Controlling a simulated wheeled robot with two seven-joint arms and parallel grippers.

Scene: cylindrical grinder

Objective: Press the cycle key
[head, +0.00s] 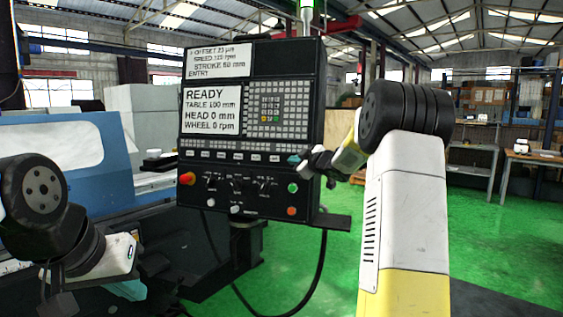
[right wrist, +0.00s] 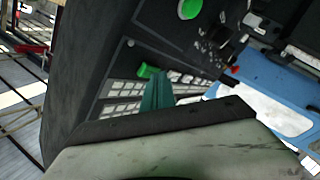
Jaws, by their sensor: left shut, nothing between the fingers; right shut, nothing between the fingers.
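The control panel (head: 228,172) is a black upright box with screens, a keypad, a row of small keys and knobs. My right gripper (head: 294,159) is shut and empty, its teal fingertips in front of the right end of the key row. In the right wrist view the teal fingers (right wrist: 157,92) point at the panel face, close to a small green key (right wrist: 147,70). I cannot tell whether they touch it. A round green button (head: 292,188) sits below the fingertips. No label for the cycle key is readable. My left gripper (head: 129,289) is low at the left, shut, away from the panel.
A red knob (head: 187,178) and an orange button (head: 291,211) are also on the panel. A shelf (head: 335,221) juts out at its lower right. A blue and grey machine (head: 85,150) stands at the left. Green floor (head: 465,230) lies open at the right.

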